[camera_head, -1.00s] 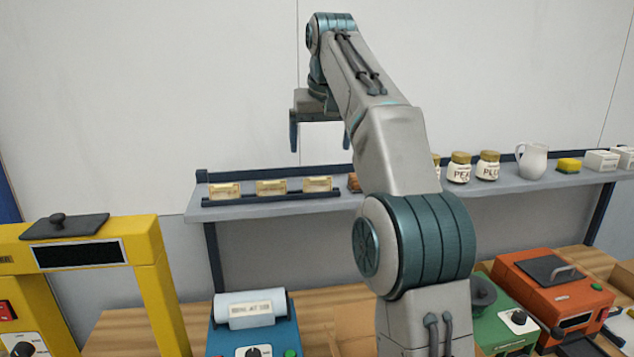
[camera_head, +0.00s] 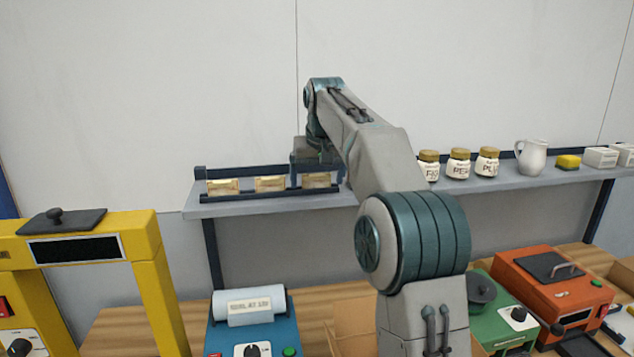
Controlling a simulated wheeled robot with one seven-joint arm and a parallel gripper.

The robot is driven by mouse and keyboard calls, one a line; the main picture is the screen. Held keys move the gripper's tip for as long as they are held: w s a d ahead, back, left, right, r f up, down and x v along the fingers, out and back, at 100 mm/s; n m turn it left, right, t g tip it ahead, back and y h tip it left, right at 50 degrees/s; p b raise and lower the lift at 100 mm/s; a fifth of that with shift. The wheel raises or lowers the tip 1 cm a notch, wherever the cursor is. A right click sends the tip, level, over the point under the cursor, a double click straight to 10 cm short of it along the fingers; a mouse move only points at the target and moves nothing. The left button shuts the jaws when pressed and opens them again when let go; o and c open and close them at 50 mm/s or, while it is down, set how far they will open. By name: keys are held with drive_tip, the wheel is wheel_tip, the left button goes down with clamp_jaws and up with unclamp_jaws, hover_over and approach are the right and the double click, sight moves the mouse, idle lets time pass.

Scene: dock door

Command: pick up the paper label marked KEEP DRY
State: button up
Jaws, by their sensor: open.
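Three small cream paper labels stand in a row in a dark rack (camera_head: 240,199) on the left part of the shelf: a left one (camera_head: 222,187), a middle one (camera_head: 270,184) and a right one (camera_head: 316,181). Their print is too small to read, so I cannot tell which says KEEP DRY. My gripper (camera_head: 318,181) is open and points down at the right label, with one finger to each side of it in the picture. I cannot tell whether the fingers touch the label or stand in front of it.
Several jars (camera_head: 459,165), a white jug (camera_head: 531,158) and a yellow sponge (camera_head: 567,162) stand farther right on the grey shelf (camera_head: 400,193). Below are a yellow frame machine (camera_head: 150,260), a blue machine (camera_head: 225,335), a green one (camera_head: 500,320) and an orange one (camera_head: 560,300).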

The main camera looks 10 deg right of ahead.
drive_tip(key=c, duration=1)
drive_tip(key=shift+r, duration=0.1)
drive_tip(key=shift+c, duration=0.2)
